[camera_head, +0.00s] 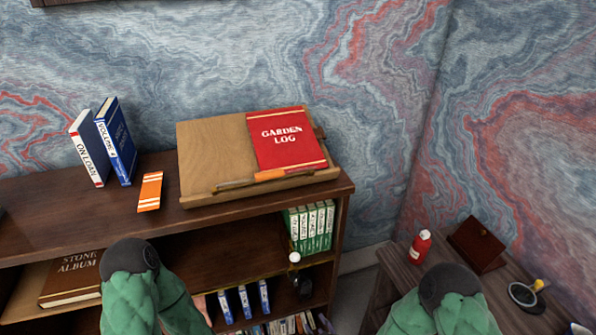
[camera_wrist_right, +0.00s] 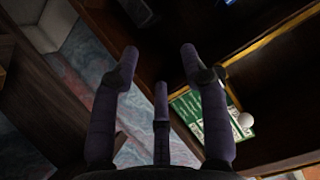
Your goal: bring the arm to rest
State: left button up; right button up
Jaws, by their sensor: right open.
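My right gripper (camera_wrist_right: 160,62) shows in the right wrist view with its dark purple fingers spread apart and nothing between them. Beyond its fingers are the dark shelf unit and, at the right, green-and-white books (camera_wrist_right: 188,108) with a white ball (camera_wrist_right: 246,120) beside them. In the head view my green-sleeved right arm (camera_head: 440,312) comes in at the bottom right, and its gripper cannot be made out there. My green-sleeved left arm (camera_head: 135,300) shows at the bottom left. My left gripper is not in view.
The shelf top (camera_head: 60,195) holds two upright books (camera_head: 118,145), an orange card (camera_head: 150,191) and a wooden slope (camera_head: 212,150) bearing a red garden log (camera_head: 287,140). Green books (camera_head: 310,228) stand below. A side table (camera_head: 400,270) at right carries a red bottle (camera_head: 420,246) and brown stand (camera_head: 476,246).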

jog(key=s+d+f+m+g+p, duration=0.1)
jog(key=s+f+m+g, duration=0.1)
jog(key=s+g, duration=0.3)
jog(key=s+d+f+m+g+p, duration=0.2)
jog(key=s+f+g, duration=0.3)
jog(key=s, duration=0.4)
jog(key=shift+s+d+g+h, duration=0.3)
jog(key=shift+s+g, duration=0.1)
jog(key=shift+g, duration=0.3)
jog(key=shift+f, duration=0.1)
